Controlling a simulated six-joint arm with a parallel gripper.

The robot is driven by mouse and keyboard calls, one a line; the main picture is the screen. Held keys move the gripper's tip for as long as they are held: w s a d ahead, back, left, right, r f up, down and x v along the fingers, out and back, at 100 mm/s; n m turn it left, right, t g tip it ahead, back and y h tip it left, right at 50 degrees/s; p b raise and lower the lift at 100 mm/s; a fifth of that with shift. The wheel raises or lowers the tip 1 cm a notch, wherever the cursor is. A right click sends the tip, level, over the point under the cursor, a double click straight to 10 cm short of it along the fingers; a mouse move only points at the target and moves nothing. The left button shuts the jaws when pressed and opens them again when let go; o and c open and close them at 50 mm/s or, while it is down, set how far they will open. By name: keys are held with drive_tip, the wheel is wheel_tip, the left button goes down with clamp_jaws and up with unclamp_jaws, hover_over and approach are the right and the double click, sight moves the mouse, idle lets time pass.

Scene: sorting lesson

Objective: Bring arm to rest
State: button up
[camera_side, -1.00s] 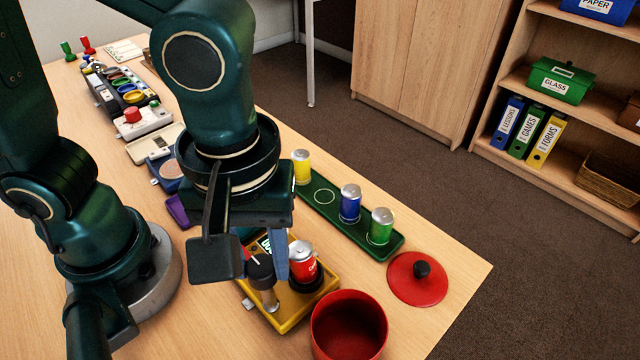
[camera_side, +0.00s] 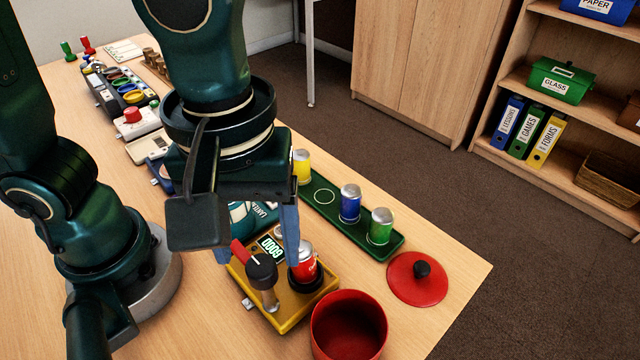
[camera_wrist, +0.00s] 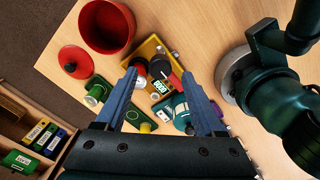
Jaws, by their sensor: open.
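My gripper (camera_side: 257,238) is open and empty, with its two blue fingers spread apart above the table. In the wrist view the fingers (camera_wrist: 168,100) frame part of the yellow scale (camera_wrist: 150,50). In the side view the yellow scale (camera_side: 290,310) has a lit display, a black-and-red knob and a red can (camera_side: 303,265) standing on its dark pan. The right finger is close to the red can in the picture; I cannot tell the gap between them.
A green tray (camera_side: 335,222) holds yellow, blue and green cans with one empty ring. A red pot (camera_side: 349,325) and red lid (camera_side: 417,278) are at the front right. Several devices (camera_side: 133,118) line the left.

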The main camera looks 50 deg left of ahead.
drive_tip(key=shift+r, duration=1.1)
drive_tip(key=w+a+m+t, duration=0.1)
drive_tip(key=a+m, duration=0.1)
drive_tip(key=a, duration=0.2)
drive_tip(key=w+a+m+t, duration=0.1)
drive_tip(key=a+m+t, duration=0.1)
drive_tip(key=a, duration=0.3)
drive_tip(key=w+a+m+t, duration=0.1)
drive_tip(key=a+m+t, duration=0.1)
drive_tip(key=a+m, duration=0.1)
drive_tip(key=shift+a+r, duration=0.1)
drive_tip(key=shift+a, duration=0.75)
drive_tip(key=shift+w+m+t, duration=0.15)
drive_tip(key=shift+m+t, duration=0.15)
drive_tip(key=shift+m, duration=0.8)
